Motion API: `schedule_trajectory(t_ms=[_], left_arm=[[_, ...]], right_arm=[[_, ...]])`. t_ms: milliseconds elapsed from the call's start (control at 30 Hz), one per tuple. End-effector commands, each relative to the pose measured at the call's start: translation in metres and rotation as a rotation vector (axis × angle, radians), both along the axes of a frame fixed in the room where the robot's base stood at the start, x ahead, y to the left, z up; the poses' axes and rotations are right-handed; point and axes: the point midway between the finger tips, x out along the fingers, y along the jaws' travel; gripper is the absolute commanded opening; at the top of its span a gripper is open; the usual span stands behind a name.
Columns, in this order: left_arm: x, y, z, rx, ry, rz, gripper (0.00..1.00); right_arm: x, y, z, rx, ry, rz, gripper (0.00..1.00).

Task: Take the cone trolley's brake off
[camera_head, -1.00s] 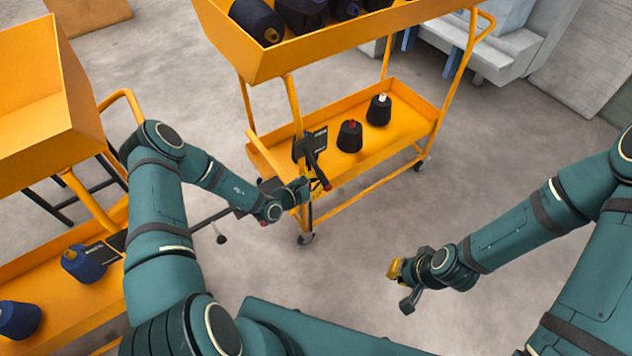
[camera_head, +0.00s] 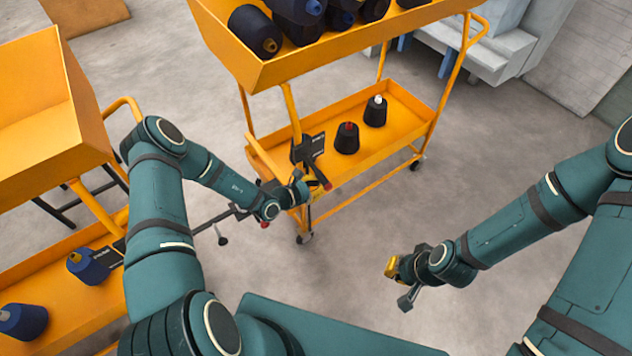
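The orange cone trolley (camera_head: 262,78) stands in the middle, with dark yarn cones (camera_head: 347,138) on its upper and lower trays. A black lever with a red tip (camera_head: 323,178) hangs from a dark bracket (camera_head: 306,149) at its near left post. I take this lever to be the brake; its setting cannot be read. My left gripper (camera_head: 302,189) is at the post, just below and left of the lever. Whether it touches the lever, and whether its fingers are closed, cannot be told. My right gripper (camera_head: 398,284) is open and empty over bare floor.
A second orange trolley (camera_head: 50,110) with blue cones (camera_head: 88,266) stands at the left, close to my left arm. Floor (camera_head: 350,240) between the grippers is clear. A grey machine (camera_head: 470,50) stands behind.

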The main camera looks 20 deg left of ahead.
Motion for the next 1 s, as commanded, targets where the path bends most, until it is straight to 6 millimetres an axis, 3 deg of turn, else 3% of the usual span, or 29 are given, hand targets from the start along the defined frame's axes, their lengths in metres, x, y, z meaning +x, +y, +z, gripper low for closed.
schedule_trajectory(t_ms=[33, 467, 1000], left_arm=[[0.000, -0.002, 0.009, -0.033, 0.024, -0.002, 0.00], [-0.005, -0.007, 0.046, -0.327, 0.252, 0.000, 0.00], [-0.004, -0.006, 0.066, -0.322, 0.250, 0.001, 0.00]], right_arm=[[-0.001, 0.000, 0.008, 0.000, 0.002, 0.001, 0.00], [0.005, -0.001, 0.031, -0.003, -0.012, -0.011, 0.00], [0.012, -0.002, 0.049, -0.007, -0.028, -0.024, 0.00]])
